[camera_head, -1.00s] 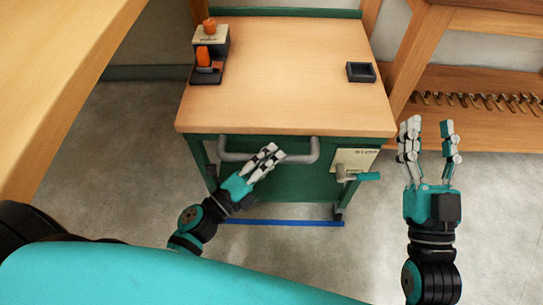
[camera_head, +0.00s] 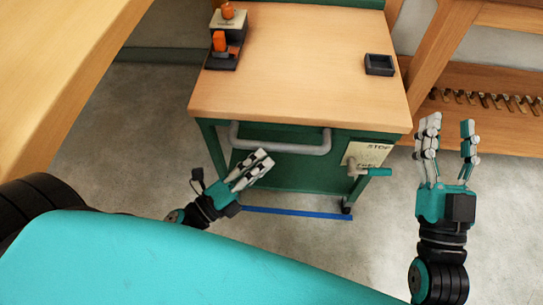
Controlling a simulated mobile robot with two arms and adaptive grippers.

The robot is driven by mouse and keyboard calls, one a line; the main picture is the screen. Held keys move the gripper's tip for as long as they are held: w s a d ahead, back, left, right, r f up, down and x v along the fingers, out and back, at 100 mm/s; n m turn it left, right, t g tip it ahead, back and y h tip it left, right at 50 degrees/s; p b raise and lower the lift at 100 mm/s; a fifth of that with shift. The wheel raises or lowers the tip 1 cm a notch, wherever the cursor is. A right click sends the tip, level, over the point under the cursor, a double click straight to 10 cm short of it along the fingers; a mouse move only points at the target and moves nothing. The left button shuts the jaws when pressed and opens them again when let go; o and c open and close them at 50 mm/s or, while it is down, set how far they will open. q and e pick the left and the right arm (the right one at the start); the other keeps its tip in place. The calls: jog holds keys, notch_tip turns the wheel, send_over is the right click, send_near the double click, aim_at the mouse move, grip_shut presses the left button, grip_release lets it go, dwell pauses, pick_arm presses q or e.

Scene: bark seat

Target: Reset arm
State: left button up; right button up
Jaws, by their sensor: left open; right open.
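My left gripper (camera_head: 258,166) is open and empty. In the picture it lies just below the grey handle bar (camera_head: 283,146) of the green cart with a wooden top (camera_head: 300,75); I cannot tell whether it touches the cart. My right gripper (camera_head: 448,132) is open and empty, its fingers pointing up, to the right of the cart. The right arm rises from the bottom right. My own teal body covers the lower left and hides part of the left arm.
On the cart top are a black device with orange parts (camera_head: 222,48) and a small dark tray (camera_head: 379,65). A blue floor strip (camera_head: 295,213) lies below. A wooden shelf (camera_head: 490,125) stands right.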

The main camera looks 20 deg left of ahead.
pick_arm(q)
jog(key=shift+s+a+f, duration=0.25)
jog(key=shift+s+a, duration=0.05)
jog(key=shift+s, duration=0.15)
dwell(0.3)
